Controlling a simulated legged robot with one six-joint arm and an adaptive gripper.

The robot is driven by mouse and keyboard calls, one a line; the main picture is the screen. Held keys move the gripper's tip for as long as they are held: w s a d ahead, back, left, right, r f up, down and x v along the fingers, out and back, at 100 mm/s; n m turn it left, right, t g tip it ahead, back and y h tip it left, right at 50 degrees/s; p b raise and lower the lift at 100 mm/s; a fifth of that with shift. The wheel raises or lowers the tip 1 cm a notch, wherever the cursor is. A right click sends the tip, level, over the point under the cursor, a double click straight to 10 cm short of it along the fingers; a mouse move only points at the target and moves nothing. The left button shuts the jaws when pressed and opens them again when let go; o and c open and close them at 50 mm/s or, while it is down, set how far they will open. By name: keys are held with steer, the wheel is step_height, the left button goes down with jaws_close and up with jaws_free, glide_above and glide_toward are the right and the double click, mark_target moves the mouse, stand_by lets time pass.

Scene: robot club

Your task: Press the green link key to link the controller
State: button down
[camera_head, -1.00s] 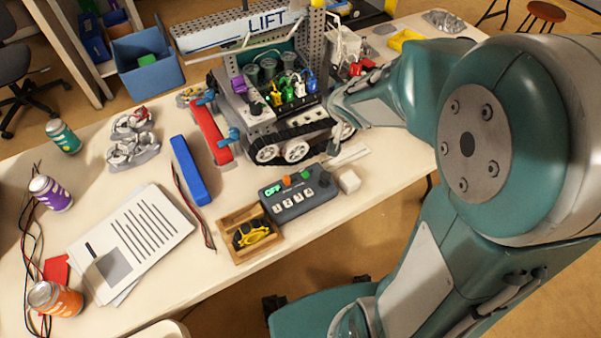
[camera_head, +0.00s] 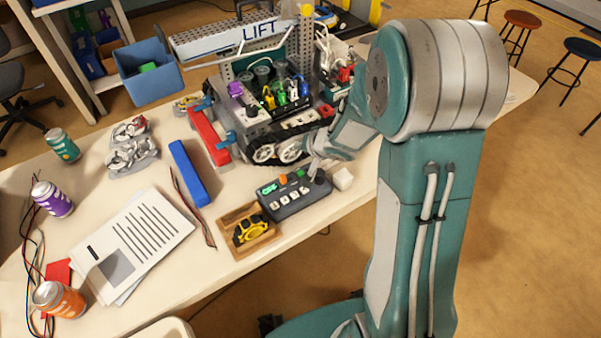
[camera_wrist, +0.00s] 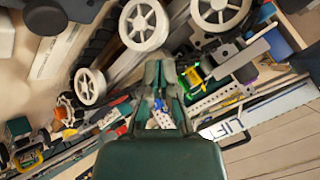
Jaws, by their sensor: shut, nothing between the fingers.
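The controller (camera_head: 296,203) is a dark grey box on the front part of the table. Its top has a lit green display reading OFF (camera_head: 269,189), an orange key (camera_head: 283,179), a small green key (camera_head: 300,173), a row of white keys and a dark knob at its right end. In the wrist view my shut fingers (camera_wrist: 160,88) show, but the green key does not.
A tracked robot with a LIFT sign (camera_head: 262,30) stands right behind the controller. A wooden tray (camera_head: 249,250) with a yellow-black item is left of it, and a white block (camera_head: 343,178) right of it. A blue bar (camera_head: 190,173) and papers (camera_head: 132,245) lie further left.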

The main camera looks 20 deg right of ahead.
mark_target(301, 174)
steer(key=shift+f, duration=4.15)
steer(key=shift+f, duration=0.1)
steer(key=shift+f, duration=0.25)
steer(key=shift+s+f, duration=0.1)
steer(key=shift+f, duration=0.3)
steer(key=shift+r, duration=0.8)
steer(key=shift+r, duration=2.5)
